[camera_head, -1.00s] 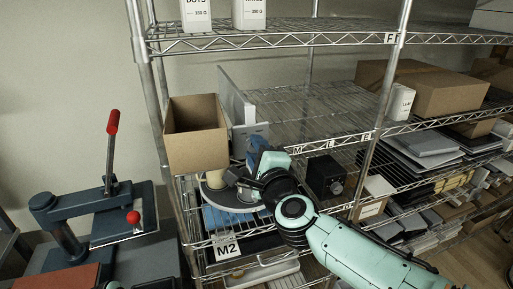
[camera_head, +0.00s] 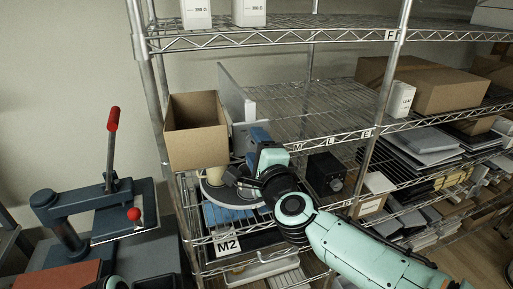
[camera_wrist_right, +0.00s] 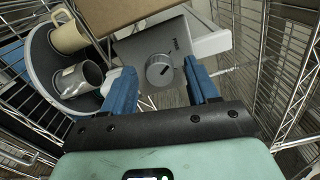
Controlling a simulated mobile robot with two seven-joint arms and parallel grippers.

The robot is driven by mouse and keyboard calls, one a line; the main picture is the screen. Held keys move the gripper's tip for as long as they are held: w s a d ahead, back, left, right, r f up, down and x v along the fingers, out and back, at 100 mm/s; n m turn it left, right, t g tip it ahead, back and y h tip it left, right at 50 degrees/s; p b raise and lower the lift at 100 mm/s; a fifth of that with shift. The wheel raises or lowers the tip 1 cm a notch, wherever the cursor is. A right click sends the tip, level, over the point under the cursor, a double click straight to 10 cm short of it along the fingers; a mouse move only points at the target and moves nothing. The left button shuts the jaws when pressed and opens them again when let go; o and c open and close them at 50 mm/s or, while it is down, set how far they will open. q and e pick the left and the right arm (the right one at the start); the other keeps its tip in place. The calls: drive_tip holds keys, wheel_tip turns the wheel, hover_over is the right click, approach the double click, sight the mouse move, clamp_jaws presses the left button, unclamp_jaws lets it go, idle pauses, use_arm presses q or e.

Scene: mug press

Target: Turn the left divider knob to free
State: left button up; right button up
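The divider (camera_wrist_right: 178,42) is a grey plate with small dark marking, carrying a round grey knob (camera_wrist_right: 159,70) with a dark slot-like line on its face. In the head view the pale divider panel (camera_head: 236,95) stands beside the open cardboard box; its knob cannot be made out there. My right gripper (camera_wrist_right: 158,78) has blue fingers spread on either side of the knob, with gaps visible, so it is open and not gripping. In the head view the right gripper (camera_head: 258,138) is in front of the divider's lower end.
A round grey tray (camera_wrist_right: 42,62) holds a cream mug (camera_wrist_right: 68,36) and a metal mug (camera_wrist_right: 78,78) close left of the fingers. The cardboard box (camera_head: 197,150) is just left. Wire shelf (camera_head: 310,110) and posts surround the arm. A lever press (camera_head: 100,205) stands left.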

use_arm(q)
drive_tip(key=shift+s+f+b, duration=0.7)
drive_tip(key=shift+s+f, duration=0.15)
drive_tip(key=shift+f, duration=0.05)
use_arm(e)
drive_tip(key=v, duration=1.3)
drive_tip(key=shift+s, duration=0.2)
